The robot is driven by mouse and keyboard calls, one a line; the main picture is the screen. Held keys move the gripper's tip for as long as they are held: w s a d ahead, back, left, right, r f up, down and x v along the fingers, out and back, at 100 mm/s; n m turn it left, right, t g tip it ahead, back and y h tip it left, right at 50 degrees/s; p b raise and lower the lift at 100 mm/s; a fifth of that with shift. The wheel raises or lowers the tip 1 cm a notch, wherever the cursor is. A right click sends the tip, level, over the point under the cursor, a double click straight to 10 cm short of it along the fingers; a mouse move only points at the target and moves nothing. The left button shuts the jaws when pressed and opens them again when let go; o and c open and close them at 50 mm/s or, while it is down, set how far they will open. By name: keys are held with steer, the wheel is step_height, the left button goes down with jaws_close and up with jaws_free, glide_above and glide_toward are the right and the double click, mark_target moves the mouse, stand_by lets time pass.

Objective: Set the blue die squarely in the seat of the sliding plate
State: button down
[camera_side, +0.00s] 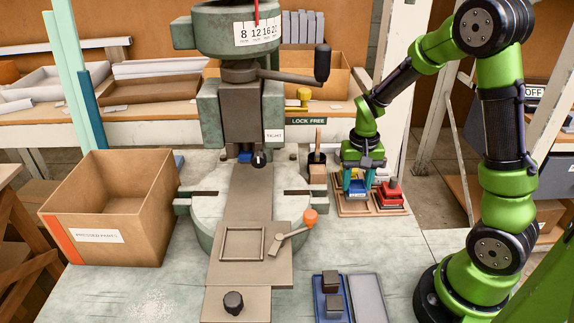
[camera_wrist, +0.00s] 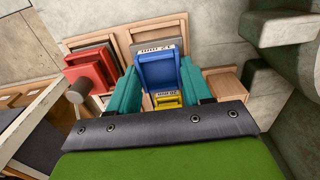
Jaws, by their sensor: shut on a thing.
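The blue die (camera_side: 356,189) is between the teal fingers of my gripper (camera_side: 357,180), over the wooden die rack (camera_side: 345,211) right of the press. In the wrist view the blue die (camera_wrist: 160,68) has a white label and sits between both fingertips (camera_wrist: 160,82). My gripper is shut on it. Whether the die still rests on the rack cannot be told. The sliding plate (camera_side: 226,273) extends toward the front of the press. Its square raised seat (camera_side: 243,243) is empty. A latch lever with an orange knob (camera_side: 310,217) stands at the plate's right edge.
A red die (camera_side: 388,195) stands close right of my gripper. A yellow labelled piece (camera_wrist: 167,100) lies near the blue die. The press (camera_side: 238,100) and its crank handle (camera_side: 322,62) stand left. A blue tray (camera_side: 318,300) with dark blocks is in front. A cardboard box (camera_side: 105,215) stands left.

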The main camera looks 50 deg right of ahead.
mark_target(354, 187)
steer(key=shift+n, duration=0.5)
steer(key=r, duration=0.7)
steer(key=shift+w+a, duration=0.2)
steer(key=shift+w, duration=0.05)
steer(key=w+a+r+n, duration=0.2)
steer(key=a+r+n, duration=0.25)
steer(key=n, duration=0.25)
steer(key=s+a+r+n, duration=0.4)
steer(key=s+a+r, duration=0.2)
steer(key=s+a, duration=0.45)
steer(key=w+a+m, duration=0.5)
steer(key=a+m, duration=0.1)
steer(key=a, duration=0.4)
steer(key=w+a+m, duration=0.5)
steer(key=a+m, duration=0.1)
steer(key=a, duration=0.3)
step_height(354, 187, down, 9)
steer(key=shift+a+r, duration=0.15)
